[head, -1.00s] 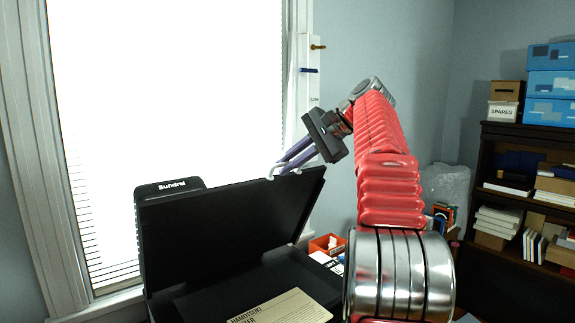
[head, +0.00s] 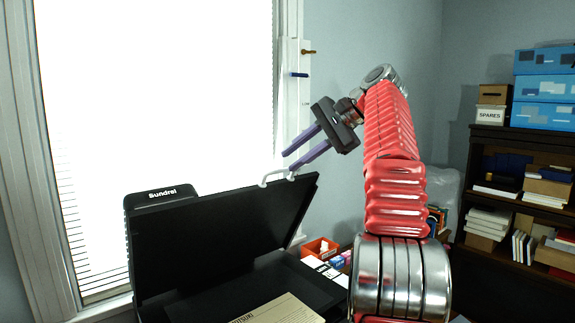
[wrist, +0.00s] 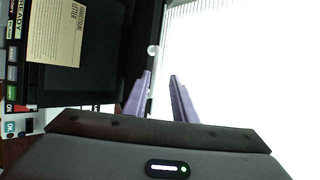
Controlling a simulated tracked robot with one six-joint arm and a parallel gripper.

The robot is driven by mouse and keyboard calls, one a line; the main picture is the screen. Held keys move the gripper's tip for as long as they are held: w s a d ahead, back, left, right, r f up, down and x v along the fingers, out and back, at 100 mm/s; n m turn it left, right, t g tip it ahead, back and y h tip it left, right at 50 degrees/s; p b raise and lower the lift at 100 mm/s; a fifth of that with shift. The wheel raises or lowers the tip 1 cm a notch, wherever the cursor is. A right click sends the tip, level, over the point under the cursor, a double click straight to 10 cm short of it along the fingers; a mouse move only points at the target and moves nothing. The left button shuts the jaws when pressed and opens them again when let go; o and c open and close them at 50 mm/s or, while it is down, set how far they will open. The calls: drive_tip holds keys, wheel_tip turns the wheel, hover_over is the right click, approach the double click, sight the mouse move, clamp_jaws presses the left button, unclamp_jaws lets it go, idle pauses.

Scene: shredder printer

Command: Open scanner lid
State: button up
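The black scanner lid (head: 220,237) stands raised and tilted on the black Sundrel machine in the head view. Its white handle (head: 276,176) is on the upper edge. Below the lid, a cream printed sheet (head: 280,312) lies on the dark scanner bed; the sheet also shows in the wrist view (wrist: 57,30). My gripper (head: 289,161), with purple fingers, is open at the lid's upper edge, and the lower fingertip is close to the handle. I cannot tell whether they touch. In the wrist view the fingers (wrist: 159,76) are apart with nothing held between them.
A bright window with a white frame (head: 292,90) is behind the machine. An orange-red bin (head: 320,247) and small boxes lie to its right. A dark bookshelf (head: 480,150) with boxes stands at the right.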

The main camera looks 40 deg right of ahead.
drive_tip(key=shift+v, duration=0.9)
drive_tip(key=shift+a, duration=0.1)
